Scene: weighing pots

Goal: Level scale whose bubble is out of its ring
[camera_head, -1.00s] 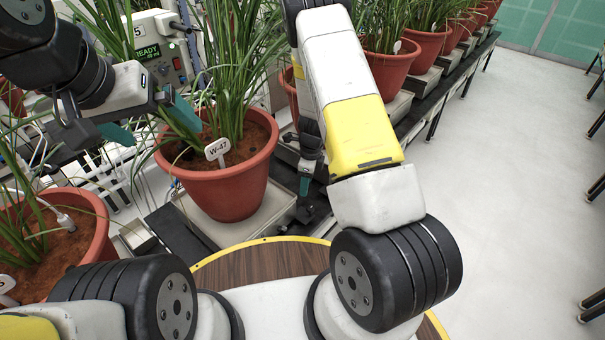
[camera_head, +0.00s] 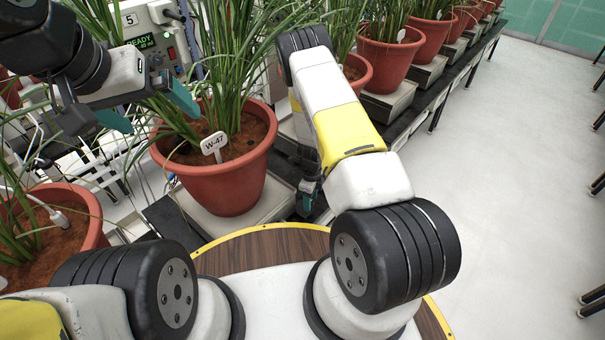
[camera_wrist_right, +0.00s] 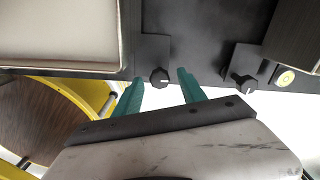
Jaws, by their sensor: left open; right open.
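A pale scale (camera_head: 262,205) carries a red pot (camera_head: 215,185) labelled W-47. Its pan (camera_wrist_right: 60,30) fills the upper left of the right wrist view. A black knob (camera_wrist_right: 160,77) sits on the dark front strip. A second knob (camera_wrist_right: 245,83) and a round yellowish bubble level (camera_wrist_right: 286,78) are further right; where the bubble lies is too small to tell. My right gripper (camera_wrist_right: 160,82) is open, its teal fingers on either side of the first knob in the picture; contact cannot be told. My left gripper (camera_head: 150,108) is open and empty, left of the plant.
Another potted plant (camera_head: 50,240) stands at the left. A row of pots on scales (camera_head: 390,100) runs back along the bench. A control box (camera_head: 145,35) reading READY is behind the left gripper.

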